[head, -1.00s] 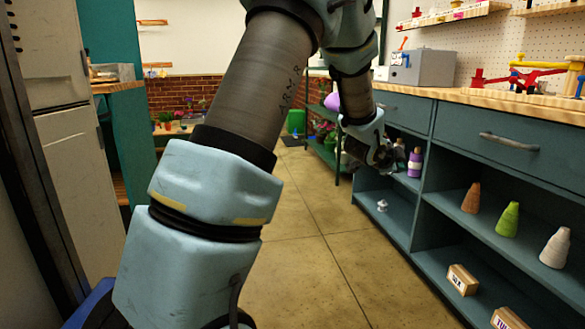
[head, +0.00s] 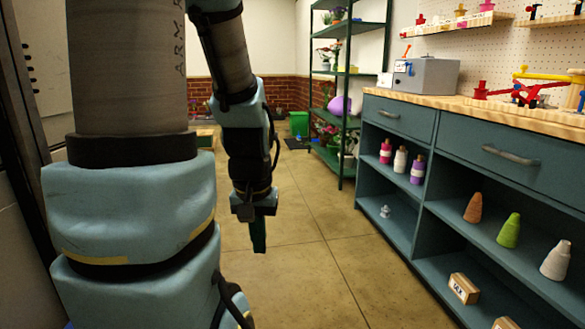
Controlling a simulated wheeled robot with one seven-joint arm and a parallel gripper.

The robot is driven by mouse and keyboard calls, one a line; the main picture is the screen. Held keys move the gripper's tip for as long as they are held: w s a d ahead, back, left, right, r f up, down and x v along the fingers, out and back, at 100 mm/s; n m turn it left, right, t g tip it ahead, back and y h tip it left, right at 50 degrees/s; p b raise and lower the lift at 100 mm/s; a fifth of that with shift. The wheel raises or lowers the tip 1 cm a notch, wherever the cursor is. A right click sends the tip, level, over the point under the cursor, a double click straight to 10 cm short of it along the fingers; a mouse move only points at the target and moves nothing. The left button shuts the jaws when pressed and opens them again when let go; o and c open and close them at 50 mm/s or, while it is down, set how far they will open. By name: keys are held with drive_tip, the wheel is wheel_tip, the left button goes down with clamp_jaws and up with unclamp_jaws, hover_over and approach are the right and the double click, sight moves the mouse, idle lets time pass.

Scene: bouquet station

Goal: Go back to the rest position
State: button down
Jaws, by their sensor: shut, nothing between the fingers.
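My gripper (head: 258,238) hangs pointing down over the open floor, left of the blue cabinet. It is shut and holds nothing. My arm fills the left part of the head view and hides what lies behind it. No other object of the task shows.
The blue cabinet (head: 398,228) stands along the right, with bottles (head: 401,160) and several cones (head: 508,231) on its shelves. A green shelf rack (head: 345,90) with plants and a green bin (head: 299,124) stand at the back. The tiled floor (head: 305,240) between is clear.

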wheel_tip(320, 180, up, 24)
drive_tip(key=p, duration=2.2)
drive_tip(key=shift+r+p, duration=0.15)
drive_tip(key=shift+p, duration=0.2)
